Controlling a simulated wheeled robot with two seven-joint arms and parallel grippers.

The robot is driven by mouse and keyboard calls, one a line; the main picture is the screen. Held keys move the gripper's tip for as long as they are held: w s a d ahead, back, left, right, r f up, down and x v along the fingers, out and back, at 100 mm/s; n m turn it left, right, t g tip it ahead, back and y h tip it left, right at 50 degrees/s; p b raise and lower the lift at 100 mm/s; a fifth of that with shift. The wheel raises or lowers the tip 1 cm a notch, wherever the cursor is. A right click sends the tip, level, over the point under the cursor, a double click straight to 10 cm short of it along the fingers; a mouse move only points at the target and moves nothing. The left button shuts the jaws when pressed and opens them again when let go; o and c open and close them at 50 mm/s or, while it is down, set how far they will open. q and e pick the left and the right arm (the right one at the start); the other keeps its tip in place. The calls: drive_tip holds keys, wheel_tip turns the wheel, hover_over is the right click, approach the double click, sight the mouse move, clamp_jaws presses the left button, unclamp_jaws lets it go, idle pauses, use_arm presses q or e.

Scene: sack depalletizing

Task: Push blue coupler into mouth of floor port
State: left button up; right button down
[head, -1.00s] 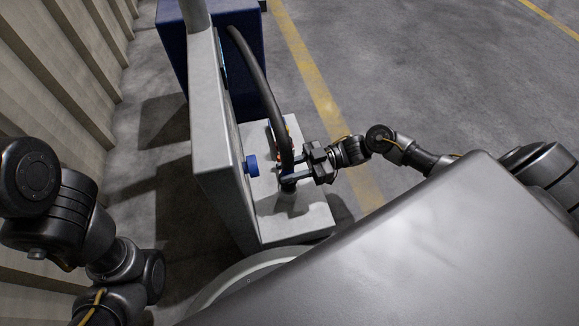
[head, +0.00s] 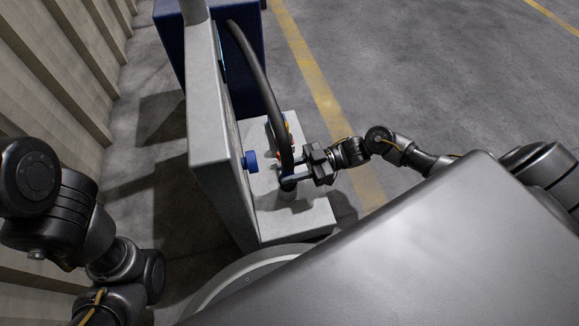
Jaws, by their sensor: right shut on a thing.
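My right gripper (head: 291,176) is shut on the lower end of a thick dark hose (head: 270,95), above the pale base. The coupler at the hose end (head: 288,184) is mostly hidden by the fingers, and its blue colour is hard to make out. Just below it, a short grey stub (head: 287,194), which looks like the floor port, stands on the base. I cannot tell whether the coupler touches the port or is inside it. My left arm shows at the left edge, but its gripper is not in view.
A grey upright panel (head: 212,120) with a blue round knob (head: 250,162) stands left of the hose. The pale base (head: 308,218) extends from it. A dark blue cabinet (head: 170,45) stands behind. Open floor with a yellow line (head: 312,75) lies to the right.

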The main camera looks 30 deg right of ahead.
drive_tip(key=shift+f+b, duration=0.75)
drive_tip(key=shift+f, duration=0.3)
drive_tip(key=c, duration=1)
unclamp_jaws()
drive_tip(key=shift+d, duration=0.3)
drive_tip(key=d+p, duration=0.1)
drive_tip(key=d, duration=0.2)
drive_tip(key=s+d, duration=0.1)
drive_tip(key=d, duration=0.2)
drive_tip(key=d+p, duration=0.1)
drive_tip(key=d, duration=0.1)
drive_tip(key=shift+s+d+r+p, duration=0.1)
drive_tip(key=shift+s+d+p, duration=0.2)
drive_tip(key=shift+d+p, duration=0.1)
drive_tip(key=shift+s+d, duration=0.15)
drive_tip(key=shift+d, duration=0.5)
